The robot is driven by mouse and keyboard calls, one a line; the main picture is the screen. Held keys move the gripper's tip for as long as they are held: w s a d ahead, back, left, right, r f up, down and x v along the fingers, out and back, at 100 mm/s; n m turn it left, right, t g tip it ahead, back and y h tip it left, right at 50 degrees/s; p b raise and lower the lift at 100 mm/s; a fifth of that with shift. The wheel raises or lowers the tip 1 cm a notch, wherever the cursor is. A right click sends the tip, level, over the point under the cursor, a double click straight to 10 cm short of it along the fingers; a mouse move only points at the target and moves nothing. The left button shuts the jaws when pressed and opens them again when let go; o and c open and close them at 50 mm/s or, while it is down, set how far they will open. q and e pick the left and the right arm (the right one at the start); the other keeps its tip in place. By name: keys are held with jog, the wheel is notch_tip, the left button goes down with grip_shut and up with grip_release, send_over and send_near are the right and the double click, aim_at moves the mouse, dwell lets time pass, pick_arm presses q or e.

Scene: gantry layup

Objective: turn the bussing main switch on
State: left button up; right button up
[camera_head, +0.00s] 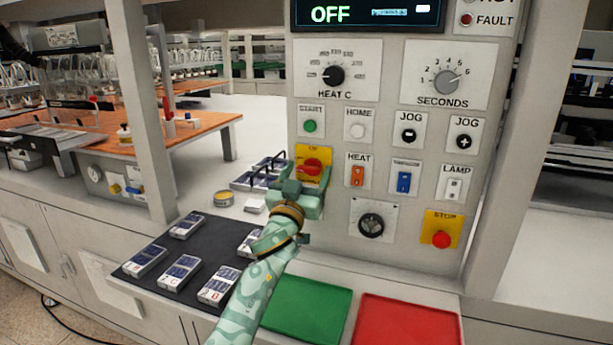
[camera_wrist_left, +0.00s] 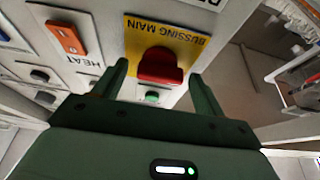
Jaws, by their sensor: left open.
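The bussing main switch is a red knob (camera_head: 312,166) on a yellow plate on the grey control panel (camera_head: 390,130). The same red knob (camera_wrist_left: 160,67) shows in the left wrist view, with "BUSSING MAIN" lettered on its yellow plate. My left gripper (camera_head: 311,176) is open in front of the plate. In the left wrist view its fingers (camera_wrist_left: 158,77) stand on either side of the knob, with gaps visible; I cannot tell the remaining depth to it. The display (camera_head: 366,15) above reads OFF. In the head view, my gripper hides the lower part of the plate.
Close by are an orange heat switch (camera_head: 357,175), a blue switch (camera_head: 404,182), a green start button (camera_head: 310,126) and a red stop button (camera_head: 441,240). A dark mat (camera_head: 190,262) with several labelled packs, a green pad (camera_head: 306,310) and a red pad (camera_head: 408,322) lie below.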

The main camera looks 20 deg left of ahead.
pick_arm(q)
jog(key=shift+c, duration=0.3)
jog(key=c, duration=0.9)
pick_arm(e)
jog(key=shift+d, duration=0.2)
